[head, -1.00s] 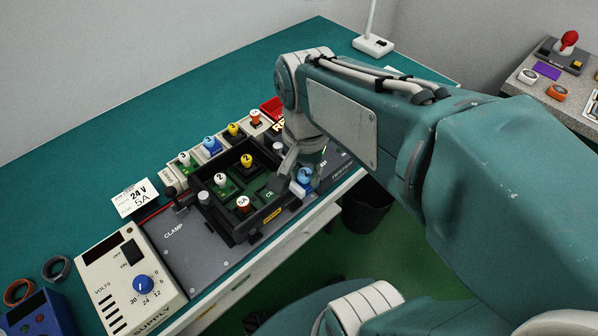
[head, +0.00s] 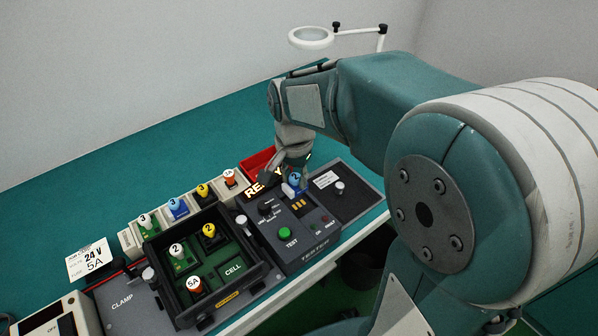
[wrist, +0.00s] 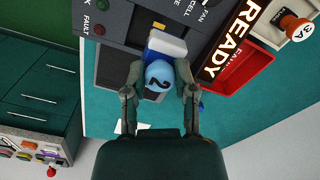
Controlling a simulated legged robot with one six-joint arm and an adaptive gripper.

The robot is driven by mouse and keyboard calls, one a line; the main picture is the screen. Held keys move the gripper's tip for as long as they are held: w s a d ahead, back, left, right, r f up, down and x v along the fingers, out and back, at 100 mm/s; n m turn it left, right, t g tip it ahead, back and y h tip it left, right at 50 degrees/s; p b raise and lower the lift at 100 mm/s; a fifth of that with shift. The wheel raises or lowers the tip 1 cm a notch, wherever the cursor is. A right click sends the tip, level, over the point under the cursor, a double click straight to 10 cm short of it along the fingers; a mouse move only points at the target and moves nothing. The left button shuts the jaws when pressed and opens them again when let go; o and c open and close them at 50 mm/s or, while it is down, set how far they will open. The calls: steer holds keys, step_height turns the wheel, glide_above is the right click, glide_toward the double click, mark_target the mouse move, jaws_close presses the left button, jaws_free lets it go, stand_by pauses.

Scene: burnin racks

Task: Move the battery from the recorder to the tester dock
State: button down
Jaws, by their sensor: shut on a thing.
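My gripper (head: 292,180) is shut on a battery module, a blue and white block with a blue knob marked 2 (head: 295,180). In the wrist view the knob (wrist: 159,76) sits between my two fingers, with a white block part (wrist: 166,42) beyond it. The battery is over the back part of the dark tester (head: 286,252), just behind its yellow contacts (head: 299,204). I cannot tell whether it touches the tester. The black open recorder box (head: 203,312) stands left of the tester. Its bay marked CELL (head: 232,268) is empty.
White, yellow and 5A red-knobbed modules sit in the recorder. Several modules (head: 176,208) stand in a row behind it. A READY sign (wrist: 229,42) and a red bin (head: 257,163) are close behind my gripper. A dark pad (head: 345,195) lies right of the tester.

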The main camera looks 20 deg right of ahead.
mark_target(299, 192)
steer(key=shift+f, duration=0.8)
steer(key=shift+d+f, duration=0.7)
steer(key=shift+f, duration=0.65)
steer(key=shift+a+f, duration=0.1)
steer(key=shift+a, duration=0.4)
steer(key=shift+d, duration=0.35)
steer(key=shift+a+f, duration=0.1)
steer(key=shift+f, duration=0.3)
stand_by(0.4)
steer(key=shift+c, duration=1.7)
jaws_free()
